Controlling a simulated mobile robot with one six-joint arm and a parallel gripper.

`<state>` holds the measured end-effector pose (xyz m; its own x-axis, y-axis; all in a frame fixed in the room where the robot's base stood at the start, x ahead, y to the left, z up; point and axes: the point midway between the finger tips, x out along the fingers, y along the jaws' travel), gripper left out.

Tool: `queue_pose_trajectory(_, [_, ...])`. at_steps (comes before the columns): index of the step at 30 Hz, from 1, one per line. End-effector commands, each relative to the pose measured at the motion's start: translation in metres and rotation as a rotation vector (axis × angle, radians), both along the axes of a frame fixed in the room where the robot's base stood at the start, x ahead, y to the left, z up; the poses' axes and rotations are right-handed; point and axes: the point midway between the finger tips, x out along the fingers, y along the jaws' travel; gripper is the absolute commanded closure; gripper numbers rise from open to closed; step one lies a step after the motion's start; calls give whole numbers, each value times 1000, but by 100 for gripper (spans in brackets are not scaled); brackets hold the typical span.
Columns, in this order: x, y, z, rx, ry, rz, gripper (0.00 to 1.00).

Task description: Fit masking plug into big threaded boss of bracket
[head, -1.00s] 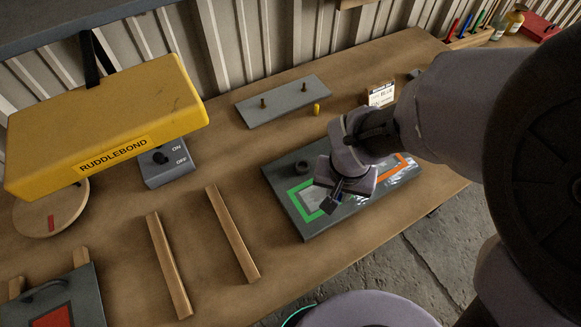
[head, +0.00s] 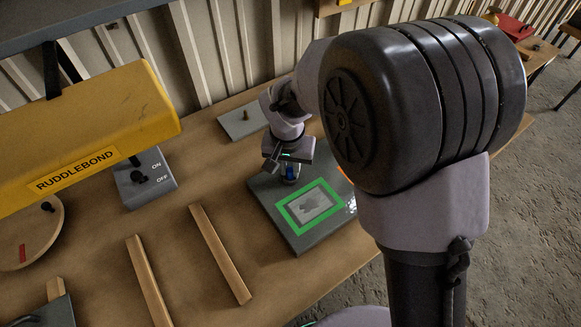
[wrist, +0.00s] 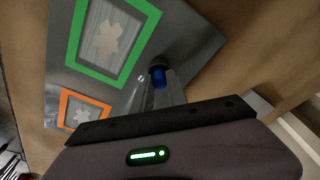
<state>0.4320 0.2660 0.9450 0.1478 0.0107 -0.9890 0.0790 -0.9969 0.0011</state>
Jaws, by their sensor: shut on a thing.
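The bracket is a grey plate (head: 275,204) lying on the bench, with a green-taped rectangle on it. The wrist view shows the plate (wrist: 190,42) too, with green and orange taped frames. My gripper (head: 287,176) is shut on a blue masking plug (head: 292,172) over the far left part of the plate. In the wrist view the plug (wrist: 158,77) sits between the fingertips of my gripper (wrist: 162,84). The dark round boss is hidden behind my gripper and the plug. I cannot tell whether the plug touches it.
A second grey plate (head: 240,123) lies behind, partly covered by my arm. A yellow box (head: 90,125) marked RUDDLEBOND and a grey switch box (head: 146,180) stand left. Two wooden strips (head: 220,254) lie on the bench, with bare wood between them.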

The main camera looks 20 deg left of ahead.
Motion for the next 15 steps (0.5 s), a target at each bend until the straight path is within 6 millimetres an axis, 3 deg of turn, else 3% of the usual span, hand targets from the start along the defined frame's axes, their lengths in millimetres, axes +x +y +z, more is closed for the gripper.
queue_pose_trajectory(7, [0, 0, -3, 0, -1, 0, 100])
queue_pose_trajectory(8, [0, 0, -3, 0, -1, 0, 78])
queue_pose_trajectory(10, [0, 0, -2, 0, -1, 0, 64])
queue_pose_trajectory(11, [0, 0, -2, 0, -1, 0, 60])
queue_pose_trajectory(15, [0, 0, -2, 0, -1, 0, 60])
